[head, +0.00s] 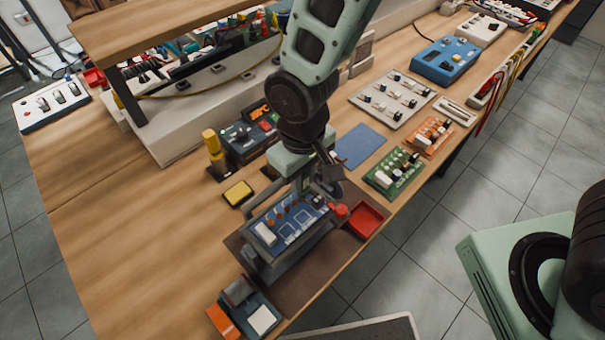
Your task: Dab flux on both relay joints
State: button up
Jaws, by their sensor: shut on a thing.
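A blue circuit board (290,232) sits in a dark grey holder (292,257) on a brown mat (318,268). The board bears a white block, several small orange-brown parts and white outlines. I cannot tell which parts are the relay joints. My gripper (305,186) points down just over the board's far edge. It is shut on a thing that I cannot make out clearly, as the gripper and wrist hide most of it. I cannot tell whether that thing touches the board. A red knob (341,209) shows at the holder's right end.
A red tray (364,220) stands right of the holder. A yellow sponge (238,193), a yellow-handled tool in a stand (213,151) and a dark station (249,137) stand to the left and behind. Green (394,174) and orange (430,137) boards lie right. Left wood is clear.

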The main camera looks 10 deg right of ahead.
dwell(0.4)
notch_tip(320, 180, up, 5)
jog(key=p, duration=0.4)
jog(key=shift+f, duration=0.2)
jog(key=shift+f, duration=0.15)
jog(key=shift+w+d+f+b, duration=0.2)
jog(key=shift+d+f+b, duration=0.1)
jog(key=shift+f+b, duration=0.25)
jog(key=shift+w+d+f+b, duration=0.25)
jog(key=shift+d+f+b, duration=0.1)
jog(key=shift+f, duration=0.25)
jog(key=shift+w+d+f+b, duration=0.2)
jog(key=shift+d+f+b, duration=0.1)
jog(key=shift+f+b, duration=0.25)
jog(key=shift+f, duration=0.5)
dwell(1.3)
jog(key=shift+r, duration=0.1)
